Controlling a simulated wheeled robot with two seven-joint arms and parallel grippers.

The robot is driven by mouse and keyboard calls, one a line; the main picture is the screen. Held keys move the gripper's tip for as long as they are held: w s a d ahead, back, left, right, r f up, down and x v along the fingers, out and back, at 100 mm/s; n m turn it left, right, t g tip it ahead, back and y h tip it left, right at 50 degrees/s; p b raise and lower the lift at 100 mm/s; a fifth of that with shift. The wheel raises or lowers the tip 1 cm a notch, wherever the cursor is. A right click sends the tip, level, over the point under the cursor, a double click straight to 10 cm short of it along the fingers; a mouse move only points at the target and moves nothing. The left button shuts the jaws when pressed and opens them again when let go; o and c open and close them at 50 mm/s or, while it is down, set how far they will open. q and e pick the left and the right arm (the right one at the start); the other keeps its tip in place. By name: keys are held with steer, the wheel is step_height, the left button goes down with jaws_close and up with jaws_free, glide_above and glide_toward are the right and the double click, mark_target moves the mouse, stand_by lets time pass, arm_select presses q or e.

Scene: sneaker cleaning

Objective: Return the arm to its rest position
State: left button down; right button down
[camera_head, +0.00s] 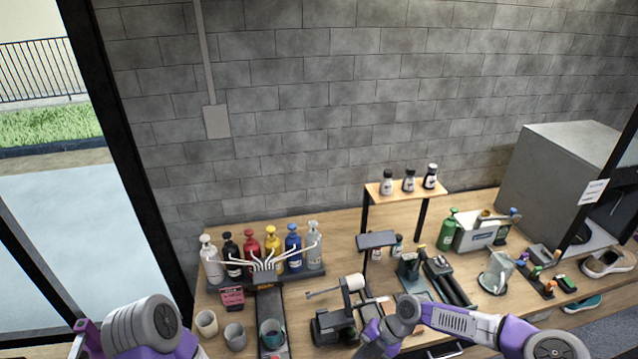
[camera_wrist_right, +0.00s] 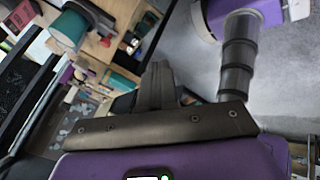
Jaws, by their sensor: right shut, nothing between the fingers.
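My right arm (camera_head: 460,322) comes in from the lower right in the head view, bends above the front of the workbench and runs down out of the picture. Its gripper is not clearly visible there. In the right wrist view my right gripper (camera_wrist_right: 157,72) is shut, with its grey fingers together and nothing between them. My left arm (camera_head: 148,325) shows only as a purple and grey part at the lower left of the head view. Its gripper is out of view.
The wooden workbench (camera_head: 345,225) holds a row of pump bottles (camera_head: 270,250), several cups (camera_head: 206,322), a small raised shelf (camera_head: 405,190) and a glass jar (camera_head: 496,272). A grey box (camera_head: 555,175) stands at the right. A teal-coloured container (camera_wrist_right: 68,28) is at the wrist view's upper left.

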steer(key=s+a+f+m+b, duration=0.3)
steer(key=s+a+f+m, duration=0.15)
steer(key=f+m, duration=0.4)
steer(key=s+a+f+m+b, duration=0.35)
steer(key=s+f+m, duration=0.3)
steer(key=m, duration=0.25)
steer(key=s+d+f+m+t+h+b, duration=0.2)
steer(key=s+d+f+m+b, duration=0.3)
steer(key=f+m, duration=0.4)
steer(key=s+d+m, duration=0.1)
steer(key=m, duration=0.5)
steer(key=shift+s+d+f+h, duration=0.15)
steer(key=shift+s+d+h, duration=0.1)
steer(key=shift+d+h, duration=0.15)
